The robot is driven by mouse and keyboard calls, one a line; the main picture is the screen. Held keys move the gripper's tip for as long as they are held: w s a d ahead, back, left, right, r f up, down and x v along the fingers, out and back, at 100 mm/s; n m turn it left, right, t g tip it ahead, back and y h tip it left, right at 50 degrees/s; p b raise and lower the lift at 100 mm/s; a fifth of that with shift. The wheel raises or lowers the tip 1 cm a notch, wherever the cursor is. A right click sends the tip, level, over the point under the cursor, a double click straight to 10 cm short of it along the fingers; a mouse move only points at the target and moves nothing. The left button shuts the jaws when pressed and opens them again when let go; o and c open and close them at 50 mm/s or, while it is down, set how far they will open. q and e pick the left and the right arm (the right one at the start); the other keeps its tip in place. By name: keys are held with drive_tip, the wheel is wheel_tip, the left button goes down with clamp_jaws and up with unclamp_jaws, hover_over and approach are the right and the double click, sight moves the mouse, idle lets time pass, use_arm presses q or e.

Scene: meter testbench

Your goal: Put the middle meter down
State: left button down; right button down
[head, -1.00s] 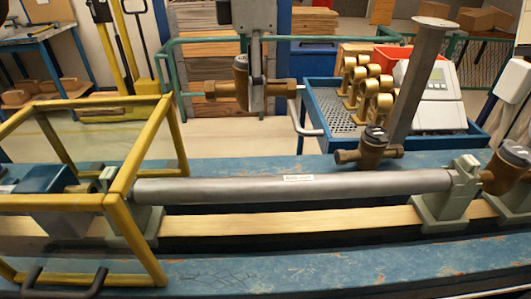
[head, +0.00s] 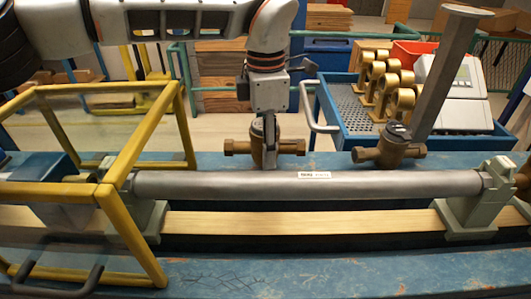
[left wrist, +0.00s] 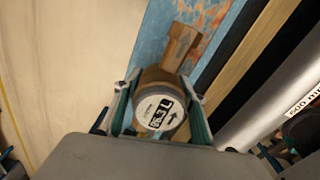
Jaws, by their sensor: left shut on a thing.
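A brown brass meter (head: 242,147) with side pipe stubs is held upright in my left gripper (head: 270,145), just behind the grey pipe, over the far strip of the blue bench. In the left wrist view, the meter's round white dial (left wrist: 160,112) sits between the two fingers of the left gripper (left wrist: 160,100), which is shut on the body. The pipe hides the meter's underside in the head view, so I cannot tell whether it touches the bench. A second brass meter (head: 390,150) stands to its right, apart from it. My right gripper is not in view.
The long grey pipe (head: 240,184) lies in clamps in front of the meter. A yellow frame (head: 150,235) stands at the left. The blue bench (head: 330,160) is bare between the two meters. A blue tray cart (head: 345,115) with gold fittings and a grey post (head: 445,70) are behind.

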use_arm(q)
wheel_tip(320, 180, down, 2)
drive_tip(key=shift+w, duration=0.1)
drive_tip(key=shift+r, duration=0.1)
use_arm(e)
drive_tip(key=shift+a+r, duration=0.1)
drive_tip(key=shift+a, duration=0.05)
use_arm(q)
drive_tip(key=c, duration=1.2)
unclamp_jaws()
drive_tip(key=shift+c, duration=0.2)
wheel_tip(320, 180, up, 7)
drive_tip(key=shift+f+p, duration=0.15)
drive_tip(key=shift+p, duration=0.4)
wheel_tip(320, 180, up, 4)
drive_tip(key=shift+p, duration=0.35)
drive_tip(key=shift+r, duration=0.55)
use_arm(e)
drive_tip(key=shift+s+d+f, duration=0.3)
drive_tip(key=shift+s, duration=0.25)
